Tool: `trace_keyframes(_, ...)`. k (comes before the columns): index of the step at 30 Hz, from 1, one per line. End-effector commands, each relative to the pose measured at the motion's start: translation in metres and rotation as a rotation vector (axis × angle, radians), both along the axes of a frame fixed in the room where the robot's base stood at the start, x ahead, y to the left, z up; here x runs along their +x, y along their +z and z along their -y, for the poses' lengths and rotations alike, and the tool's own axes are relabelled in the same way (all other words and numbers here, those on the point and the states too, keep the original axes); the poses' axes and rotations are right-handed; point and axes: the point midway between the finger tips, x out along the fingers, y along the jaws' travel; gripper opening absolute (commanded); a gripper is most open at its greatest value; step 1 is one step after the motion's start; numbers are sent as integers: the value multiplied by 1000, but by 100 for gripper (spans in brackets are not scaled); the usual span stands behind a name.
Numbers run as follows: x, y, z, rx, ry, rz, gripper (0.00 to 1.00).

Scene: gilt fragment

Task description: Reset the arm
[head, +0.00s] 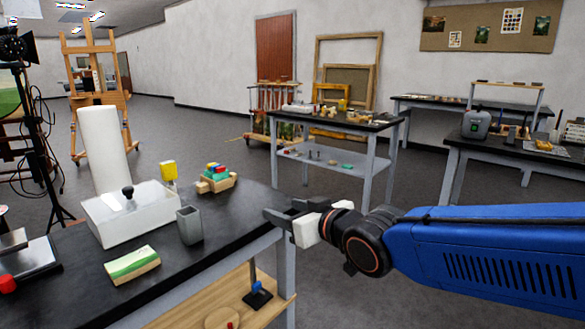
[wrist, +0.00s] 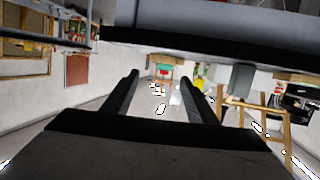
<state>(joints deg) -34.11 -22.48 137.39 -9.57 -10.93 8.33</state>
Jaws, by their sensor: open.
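My gripper (head: 281,217) is at the end of my blue arm, which reaches in from the right in the head view. It is beside the right edge of the near black-topped table (head: 215,232). In the wrist view my gripper (wrist: 160,95) shows two dark fingers held apart with nothing between them. The wrist view looks upside down, with a table edge across its top.
Other tables stand behind. Grey floor (head: 235,145) between them is open.

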Motion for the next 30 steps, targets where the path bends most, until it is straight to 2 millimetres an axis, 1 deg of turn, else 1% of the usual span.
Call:
trace_keyframes(1,1,-5,19,-19,-35,-24,53)
trace_keyframes(2,1,-10,31,-33,-57,-44,53)
trace_keyframes(4,-2,-23,63,-70,-116,-100,53)
trace_keyframes(5,-4,-29,77,-86,-143,-125,53)
trace_keyframes(6,-8,-37,97,-109,-178,-163,53)
trace_keyframes(8,-17,-50,126,-138,-230,-222,53)
trace_keyframes(9,-24,-58,144,-156,-263,-262,53)
trace_keyframes(11,-37,-71,169,-182,-310,-324,53)
trace_keyframes(12,-47,-79,186,-198,-340,-365,53)
trace_keyframes(14,-64,-91,209,-216,-384,-430,53)
trace_keyframes(15,-77,-99,223,-229,-411,-474,53)
trace_keyframes(17,-97,-110,243,-244,-450,-540,53)
trace_keyframes(18,-111,-117,254,-252,-474,-585,53)
trace_keyframes(21,-146,-133,277,-267,-525,-691,53)
trace_keyframes(24,-176,-145,291,-275,-558,-779,53)
trace_keyframes(27,-198,-153,298,-278,-579,-840,53)
trace_keyframes(30,-209,-157,301,-280,-587,-873,53)
